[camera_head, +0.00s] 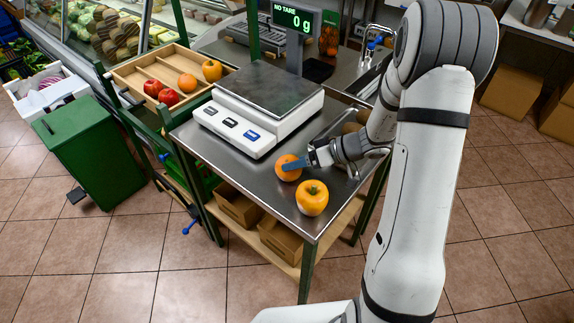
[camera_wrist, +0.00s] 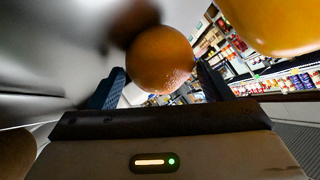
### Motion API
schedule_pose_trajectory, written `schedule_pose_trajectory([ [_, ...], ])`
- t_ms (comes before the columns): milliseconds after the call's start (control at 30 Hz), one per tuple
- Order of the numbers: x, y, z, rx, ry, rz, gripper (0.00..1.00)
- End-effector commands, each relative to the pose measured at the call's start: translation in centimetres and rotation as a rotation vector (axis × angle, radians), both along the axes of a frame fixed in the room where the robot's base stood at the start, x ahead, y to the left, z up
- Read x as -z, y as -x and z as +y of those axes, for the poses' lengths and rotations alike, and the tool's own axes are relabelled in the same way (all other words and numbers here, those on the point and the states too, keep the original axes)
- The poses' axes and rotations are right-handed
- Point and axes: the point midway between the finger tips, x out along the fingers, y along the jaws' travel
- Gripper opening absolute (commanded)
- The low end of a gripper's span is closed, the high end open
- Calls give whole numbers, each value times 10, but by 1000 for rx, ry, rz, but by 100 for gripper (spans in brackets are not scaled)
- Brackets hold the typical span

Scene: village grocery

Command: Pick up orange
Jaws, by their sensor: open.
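The orange (camera_head: 287,168) sits on the steel table top, in front of the scale. It also shows in the wrist view (camera_wrist: 161,60), in front of the palm. My gripper (camera_head: 296,166) is low over the table at the orange, with a blue finger across its right side in the head view. In the wrist view my gripper (camera_wrist: 158,82) is open, with one finger on each side of the orange. I cannot tell whether either finger touches it.
A yellow-orange fruit (camera_head: 312,198) stands close in front of the orange and looms at the wrist view's upper right (camera_wrist: 272,22). The scale (camera_head: 262,105) reads 0 g behind. A wooden tray (camera_head: 128,72) holds several fruits at the left. The table's front edge is near.

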Motion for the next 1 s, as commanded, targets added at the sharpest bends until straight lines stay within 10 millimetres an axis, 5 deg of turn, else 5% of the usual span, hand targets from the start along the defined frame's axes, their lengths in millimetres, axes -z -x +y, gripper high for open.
schedule_pose_trajectory([
  [300, 4, -1, 6, 1, 1, 0, 73],
  [700, 4, -1, 5, 1, 1, 0, 41],
  [1000, 0, -2, 5, 3, 1, -3, 39],
])
